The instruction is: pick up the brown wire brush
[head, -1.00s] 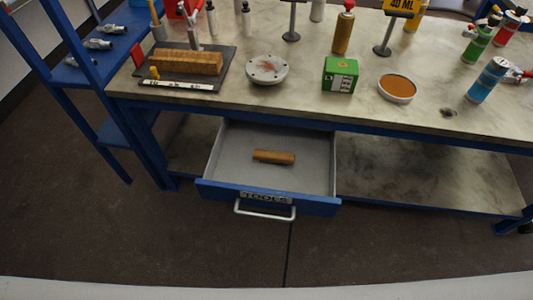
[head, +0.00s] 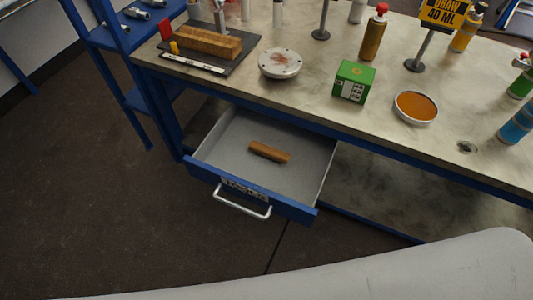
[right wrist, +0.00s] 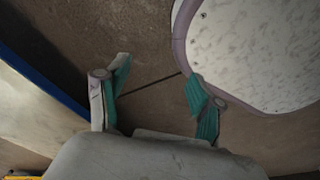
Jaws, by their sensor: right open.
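The brown wire brush (head: 269,152) appears to be the small brown block lying in the open drawer (head: 218,170) under the bench, in the head view. Its bristles cannot be made out. My right gripper (right wrist: 156,78) shows in the right wrist view with its two teal-padded fingers apart and nothing between them. It hangs over the dark floor, and the brush is not in that view. My left gripper is in neither view.
The bench top holds a green box (head: 354,82), a dish of orange-brown material (head: 416,107), a round flange (head: 280,63) and a tray with a wooden block (head: 202,42). The drawer's handle (head: 242,203) sticks out in front. Floor left of the drawer is clear.

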